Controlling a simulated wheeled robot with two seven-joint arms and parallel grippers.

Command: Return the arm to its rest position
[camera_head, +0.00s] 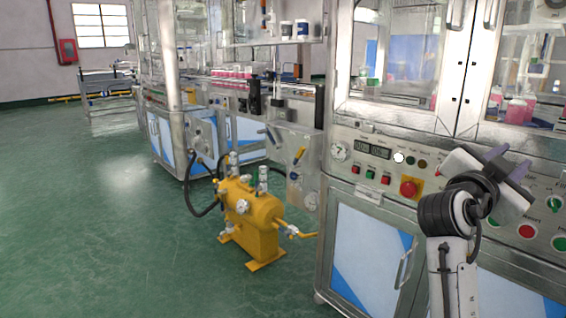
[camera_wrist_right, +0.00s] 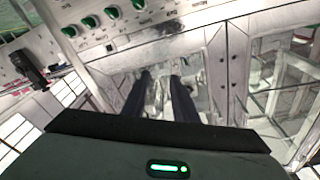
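My right arm (camera_head: 452,235) rises at the right of the head view, in front of the machine's control panel (camera_head: 385,168). My right gripper (camera_head: 510,160) points up and away, near the panel's upper edge. In the right wrist view its two dark fingers (camera_wrist_right: 160,78) stand apart with a clear gap and nothing between them. My left arm and gripper are not in view.
The steel machine cabinet with blue and white doors (camera_head: 372,255) fills the right side, close to my right arm. A red emergency button (camera_head: 409,187) sits on its panel. A yellow pump unit (camera_head: 250,215) stands on the green floor (camera_head: 110,240), which is open at left.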

